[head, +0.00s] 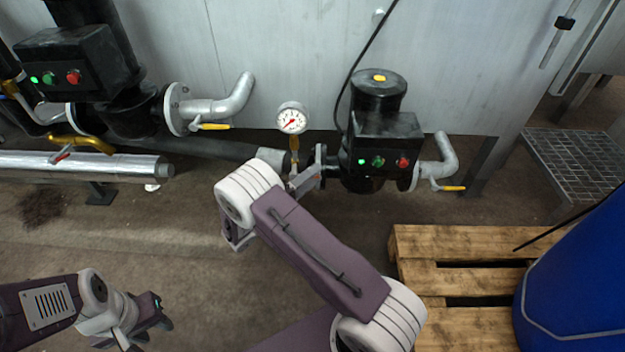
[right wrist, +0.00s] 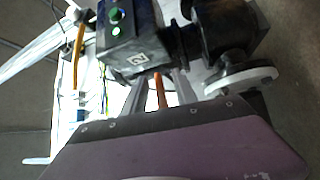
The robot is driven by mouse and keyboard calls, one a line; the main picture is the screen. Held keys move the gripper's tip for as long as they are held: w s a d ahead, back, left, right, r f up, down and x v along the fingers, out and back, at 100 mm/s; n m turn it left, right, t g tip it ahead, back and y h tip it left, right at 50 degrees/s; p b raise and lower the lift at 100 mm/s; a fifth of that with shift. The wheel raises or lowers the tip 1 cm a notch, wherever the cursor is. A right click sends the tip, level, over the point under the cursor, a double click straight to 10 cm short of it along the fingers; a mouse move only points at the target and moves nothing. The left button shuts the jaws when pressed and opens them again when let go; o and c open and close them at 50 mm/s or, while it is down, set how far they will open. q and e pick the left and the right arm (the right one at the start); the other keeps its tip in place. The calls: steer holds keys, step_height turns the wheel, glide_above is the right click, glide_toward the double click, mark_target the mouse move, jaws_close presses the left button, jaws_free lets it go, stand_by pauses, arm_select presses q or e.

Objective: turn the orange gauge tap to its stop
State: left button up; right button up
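The round white pressure gauge (head: 292,118) with a red needle stands at centre in the head view, on a short stem above the pipe. An orange-brown part (head: 294,144) shows just under it, apparently the gauge tap. My right gripper (head: 306,178) reaches up beside this spot, partly hidden by its own arm. In the right wrist view, a narrow orange piece (right wrist: 160,92) lies between the two grey fingers (right wrist: 159,94). Gaps show on both sides, so the fingers are open around it. My left gripper (head: 152,326) hangs low at left, away from the pipes; its opening is unclear.
Two black pumps with button boxes (head: 388,145) (head: 70,62) stand left and right of the gauge. Yellow-handled valves (head: 214,126) (head: 450,188) sit on grey elbows. A wooden pallet (head: 470,242) and blue drum (head: 580,275) stand at right.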

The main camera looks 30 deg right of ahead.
jaws_close()
stand_by(1.5)
